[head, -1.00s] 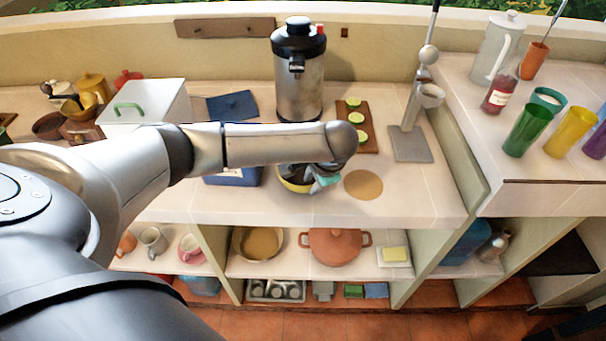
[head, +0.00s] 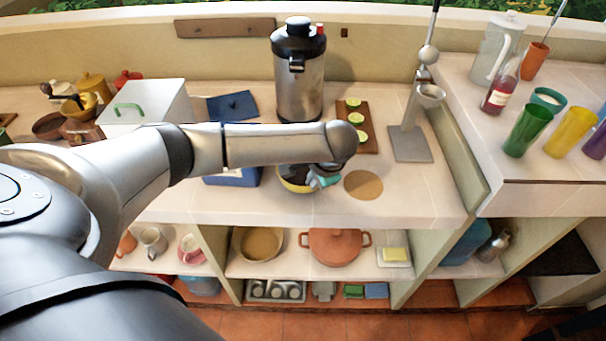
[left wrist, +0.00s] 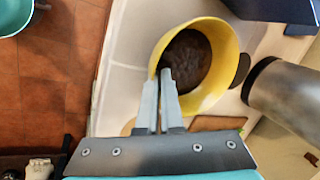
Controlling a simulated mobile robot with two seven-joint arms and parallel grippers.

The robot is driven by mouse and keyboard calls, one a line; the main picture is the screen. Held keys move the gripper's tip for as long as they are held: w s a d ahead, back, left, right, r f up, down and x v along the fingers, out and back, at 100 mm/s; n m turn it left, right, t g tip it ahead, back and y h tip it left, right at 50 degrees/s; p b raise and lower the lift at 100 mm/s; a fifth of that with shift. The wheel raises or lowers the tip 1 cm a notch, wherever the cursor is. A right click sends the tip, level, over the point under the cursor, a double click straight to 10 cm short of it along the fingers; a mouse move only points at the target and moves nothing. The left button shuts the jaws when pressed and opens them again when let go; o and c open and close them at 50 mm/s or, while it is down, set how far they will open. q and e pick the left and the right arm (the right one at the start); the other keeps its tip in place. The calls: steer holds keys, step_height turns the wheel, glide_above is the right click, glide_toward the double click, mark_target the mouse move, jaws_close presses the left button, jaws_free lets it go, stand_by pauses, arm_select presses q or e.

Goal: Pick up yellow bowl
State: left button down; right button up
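The yellow bowl (head: 292,186) stands on the counter in the middle of the head view, partly hidden by my left arm and hand. In the left wrist view the yellow bowl (left wrist: 222,38) has dark brown contents. My left gripper (head: 318,183) is at the bowl's right side. In the left wrist view the fingers of my left gripper (left wrist: 159,80) are close together at the bowl's near rim, one outside and one inside, with the rim between them. My right gripper is not in view.
A tan round mat (head: 363,185) lies right of the bowl. A blue box (head: 238,178) is at its left, partly behind my arm. A steel dispenser (head: 299,85) and a board with lime slices (head: 368,140) stand behind. The counter's front strip is clear.

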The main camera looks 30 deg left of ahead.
arm_select(q)
steer(key=shift+r, duration=0.15)
stand_by(0.6)
step_height(320, 180, up, 20)
steer(key=p, duration=0.2)
stand_by(0.4)
